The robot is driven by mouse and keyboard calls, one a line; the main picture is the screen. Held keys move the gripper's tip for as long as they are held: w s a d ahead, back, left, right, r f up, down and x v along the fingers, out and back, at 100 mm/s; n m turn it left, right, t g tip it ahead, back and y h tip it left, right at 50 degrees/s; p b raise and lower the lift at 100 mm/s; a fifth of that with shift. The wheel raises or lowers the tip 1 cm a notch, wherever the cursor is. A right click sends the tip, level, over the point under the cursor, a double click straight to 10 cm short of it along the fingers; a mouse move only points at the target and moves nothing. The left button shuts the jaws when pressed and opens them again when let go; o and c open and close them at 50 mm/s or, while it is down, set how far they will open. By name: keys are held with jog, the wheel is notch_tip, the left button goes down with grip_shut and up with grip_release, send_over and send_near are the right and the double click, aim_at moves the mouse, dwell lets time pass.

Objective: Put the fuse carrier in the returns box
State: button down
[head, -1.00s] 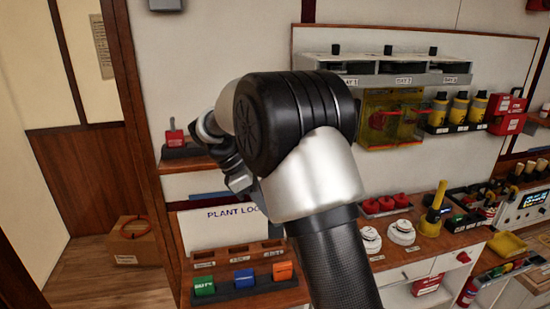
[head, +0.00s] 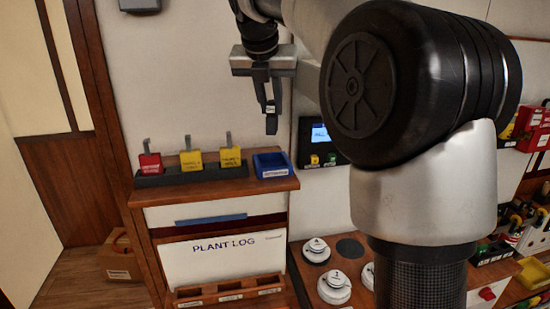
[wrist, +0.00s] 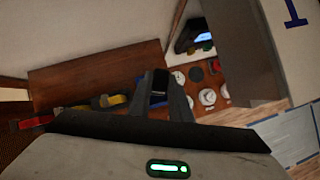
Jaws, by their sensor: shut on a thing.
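My gripper (head: 266,100) points down in the head view, above and slightly left of a small blue box (head: 272,166). It is shut on a small dark piece, apparently the fuse carrier (head: 270,107), mostly covered by the fingers. In the wrist view the fuse carrier (wrist: 160,82) shows as a dark block with a pale face between the fingers. The blue box stands at the right end of a wooden shelf top. Its label is too small to read, so I cannot tell whether it is the returns box. The held piece is clear of it.
A dark rack (head: 190,173) with one red and two yellow tagged pieces stands left of the blue box. A dark panel with a lit screen (head: 320,133) is on the wall to the right. White round detectors (head: 334,287) sit lower down. My arm covers the right middle.

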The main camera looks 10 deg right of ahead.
aim_at(270, 120)
jog(key=f, duration=0.3)
jog(key=f+b, duration=0.1)
jog(key=shift+s+a+f, duration=0.1)
jog(key=shift+s+f, duration=0.15)
jog(key=shift+f, duration=2.5)
jog(key=shift+f, duration=0.1)
jog(key=c, duration=1.6)
grip_release()
